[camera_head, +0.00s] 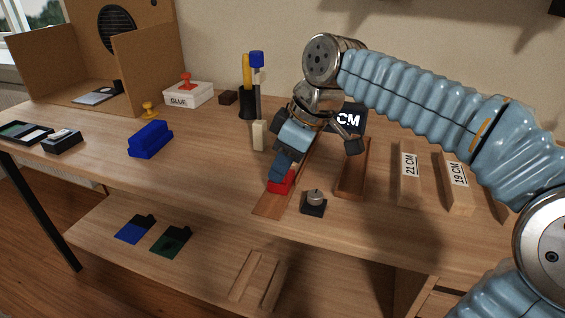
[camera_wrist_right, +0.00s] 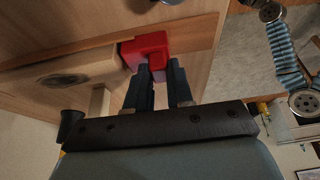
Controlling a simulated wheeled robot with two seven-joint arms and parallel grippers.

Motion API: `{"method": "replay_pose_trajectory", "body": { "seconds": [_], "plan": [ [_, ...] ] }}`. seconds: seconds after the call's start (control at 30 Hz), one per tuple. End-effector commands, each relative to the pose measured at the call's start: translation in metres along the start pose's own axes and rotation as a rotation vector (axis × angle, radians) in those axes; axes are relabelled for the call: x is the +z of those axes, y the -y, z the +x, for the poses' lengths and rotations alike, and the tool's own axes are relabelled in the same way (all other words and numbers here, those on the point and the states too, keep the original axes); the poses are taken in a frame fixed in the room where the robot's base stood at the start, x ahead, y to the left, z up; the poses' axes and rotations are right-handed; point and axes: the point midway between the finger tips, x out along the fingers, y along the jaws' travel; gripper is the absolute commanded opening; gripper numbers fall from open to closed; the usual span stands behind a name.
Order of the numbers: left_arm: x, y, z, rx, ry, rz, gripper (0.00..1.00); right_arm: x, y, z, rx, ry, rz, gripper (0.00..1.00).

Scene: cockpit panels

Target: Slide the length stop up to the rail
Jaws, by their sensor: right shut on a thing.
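A red block (camera_head: 282,182), which looks like the length stop, sits on a flat reddish-brown wooden strip (camera_head: 268,204) on the workbench. My right gripper (camera_head: 278,176) comes down from above and is shut on the red block. In the right wrist view the red block (camera_wrist_right: 148,50) shows between and beyond the two dark fingertips (camera_wrist_right: 160,75), against the wooden strip. The gripper and arm hide part of the strip's far end. I cannot tell for certain which piece is the rail. My left gripper is not in view.
A black knob base (camera_head: 314,205) stands just right of the strip.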

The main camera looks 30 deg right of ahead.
Motion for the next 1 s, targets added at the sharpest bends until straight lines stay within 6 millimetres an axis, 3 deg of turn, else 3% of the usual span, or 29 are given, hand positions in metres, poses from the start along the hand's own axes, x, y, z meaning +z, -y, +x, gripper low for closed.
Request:
{"method": "replay_pose_trajectory", "body": {
  "seconds": [0.07,0.1,0.23,0.5,0.63,1.0],
  "plan": [
    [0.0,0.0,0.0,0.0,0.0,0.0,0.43,0.0,-0.001,-0.001,0.002,-0.001,-0.001,0.0],
    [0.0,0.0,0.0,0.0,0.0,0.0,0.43,0.0,-0.001,-0.001,0.002,-0.001,-0.001,0.27],
    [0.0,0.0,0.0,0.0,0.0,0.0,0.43,0.0,-0.001,-0.001,0.002,-0.001,-0.001,0.47],
    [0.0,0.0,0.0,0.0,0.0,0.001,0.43,0.0,-0.001,-0.001,0.002,-0.001,-0.001,0.47],
    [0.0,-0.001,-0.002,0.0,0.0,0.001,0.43,-0.001,-0.001,-0.012,0.004,-0.004,-0.001,0.47],
    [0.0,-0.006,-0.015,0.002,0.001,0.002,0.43,-0.002,-0.001,-0.098,0.005,-0.005,-0.001,0.47]
  ]
}}
